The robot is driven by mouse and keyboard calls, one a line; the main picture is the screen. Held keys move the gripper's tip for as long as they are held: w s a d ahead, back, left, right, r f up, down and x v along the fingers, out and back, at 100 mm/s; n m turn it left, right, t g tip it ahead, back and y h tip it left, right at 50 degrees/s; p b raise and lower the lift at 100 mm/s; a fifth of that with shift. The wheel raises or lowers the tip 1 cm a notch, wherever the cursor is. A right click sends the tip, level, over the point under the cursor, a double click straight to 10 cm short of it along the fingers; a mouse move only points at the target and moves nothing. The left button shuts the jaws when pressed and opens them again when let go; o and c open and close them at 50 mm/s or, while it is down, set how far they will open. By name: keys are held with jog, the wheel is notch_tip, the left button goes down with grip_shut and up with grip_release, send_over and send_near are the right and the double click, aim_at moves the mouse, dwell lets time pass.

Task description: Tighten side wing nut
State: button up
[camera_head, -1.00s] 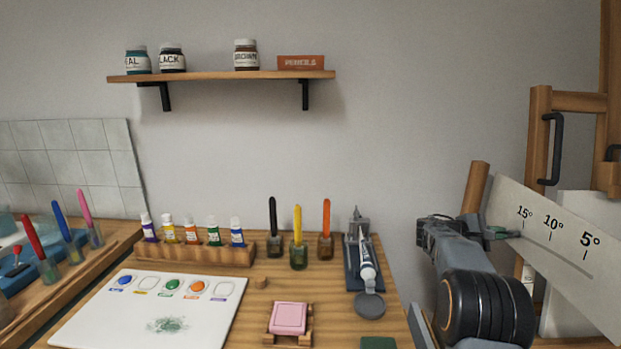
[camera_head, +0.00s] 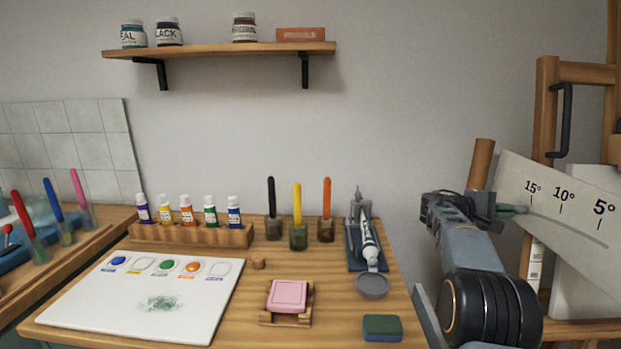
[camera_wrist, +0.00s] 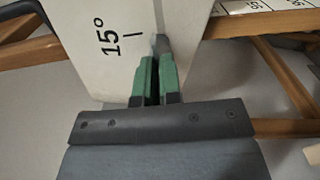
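The pale angle board (camera_head: 570,228), marked 15°, 10° and 5°, stands tilted at the right of the head view. It also fills the upper left of the wrist view (camera_wrist: 75,20). My gripper (camera_head: 514,210) is at the board's left end, near the 15° mark. In the wrist view its two green fingers (camera_wrist: 155,62) are close together with a narrow dark gap between them. A small grey piece (camera_wrist: 161,44), perhaps the wing nut, shows just beyond the fingertips. Whether the fingers touch it is hidden.
The wooden easel frame (camera_head: 546,110) with a black handle (camera_head: 567,120) stands behind the board. A wooden post (camera_head: 482,160) rises just behind my gripper. The table (camera_head: 255,290) at left holds paints, markers, a palette (camera_head: 90,305) and a pink block (camera_head: 288,295).

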jog(key=o, duration=0.5)
jog(key=shift+a, duration=0.1)
jog(key=shift+w+a, duration=0.2)
jog(key=shift+a, duration=2.7)
